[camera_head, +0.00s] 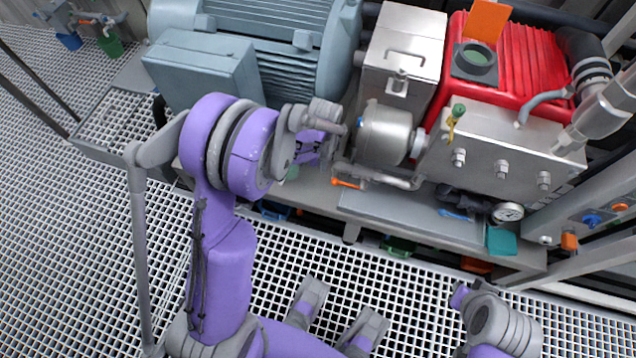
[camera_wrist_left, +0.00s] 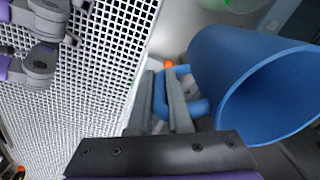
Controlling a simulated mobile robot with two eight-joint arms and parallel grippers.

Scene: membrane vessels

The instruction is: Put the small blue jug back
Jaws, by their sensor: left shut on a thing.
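The small blue jug (camera_wrist_left: 225,75) fills the right of the left wrist view, tilted, with its open mouth toward the lower right. My left gripper (camera_wrist_left: 162,88) is shut on its blue handle (camera_wrist_left: 187,106); both grey fingers close around it. In the head view my left gripper (camera_head: 312,148) is beside the metal pump housing (camera_head: 384,135), partly hidden by my wrist. A blue patch (camera_head: 275,209) shows below the wrist at the skid's edge; I cannot tell whether it is the held jug.
The skid carries a grey motor (camera_head: 292,45), a steel block (camera_head: 500,150) and a red unit (camera_head: 515,65). An orange-handled valve (camera_head: 345,183) is close to my left gripper. Blue (camera_head: 69,41) and green (camera_head: 111,46) vessels hang at upper left. White grating (camera_head: 90,200) covers the floor.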

